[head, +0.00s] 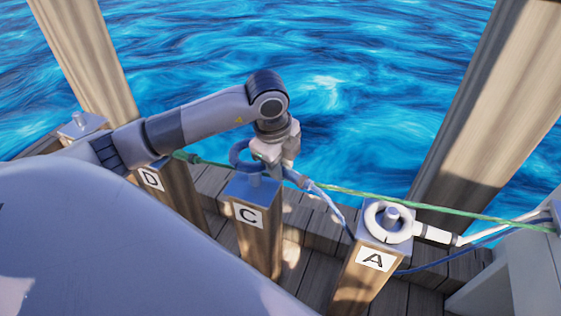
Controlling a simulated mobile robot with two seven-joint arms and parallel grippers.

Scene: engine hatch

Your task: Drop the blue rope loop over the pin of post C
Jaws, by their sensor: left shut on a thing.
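The blue rope loop (236,153) is held by my left gripper (262,150), which is shut on it. The loop shows just above and slightly left of the pin (254,180) of post C in the head view and is apart from it. Post C (248,217) is a square wooden post with a blue-grey top and a white "C" label. Part of the loop is hidden behind the gripper. A blue rope trails from the gripper down to the right, towards post A. My right gripper is not in view.
Post A (375,262) stands at right, with a grey-white loop (388,221) around its pin. Post D (152,180) stands at left, partly behind my arm. A green rope (400,200) runs across behind post C. Tall wooden piles (490,110) rise near the water.

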